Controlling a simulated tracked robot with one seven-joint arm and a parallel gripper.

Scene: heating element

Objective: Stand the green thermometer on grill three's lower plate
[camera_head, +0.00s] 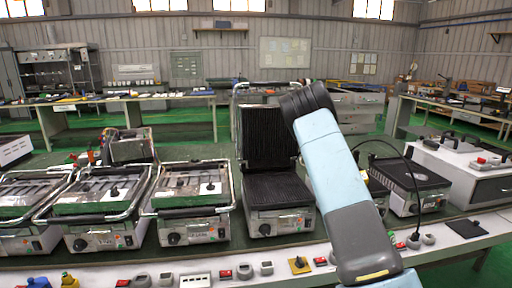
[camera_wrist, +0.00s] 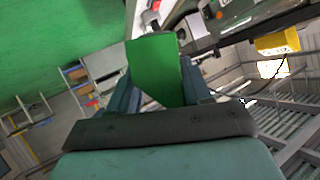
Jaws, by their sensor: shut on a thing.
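My gripper (camera_wrist: 157,82) shows in the wrist view, its two fingers shut on a flat green thing, which I take to be the green thermometer (camera_wrist: 154,62). The head view shows my bent arm, but the gripper and thermometer are not visible there. An open grill (camera_head: 275,222) stands mid-row, with its ribbed upper plate (camera_head: 268,138) raised and its dark lower plate (camera_head: 275,188) bare in the part I see. My arm passes in front of its right side. No grill number is readable, so I cannot tell which is grill three.
Several grills with green-and-grey tops, such as this one (camera_head: 190,195), stand left of the open grill. Another grill (camera_head: 408,185) and a white box (camera_head: 455,170) stand right. Small parts and a yellow item (camera_head: 299,265) line the bench's front edge.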

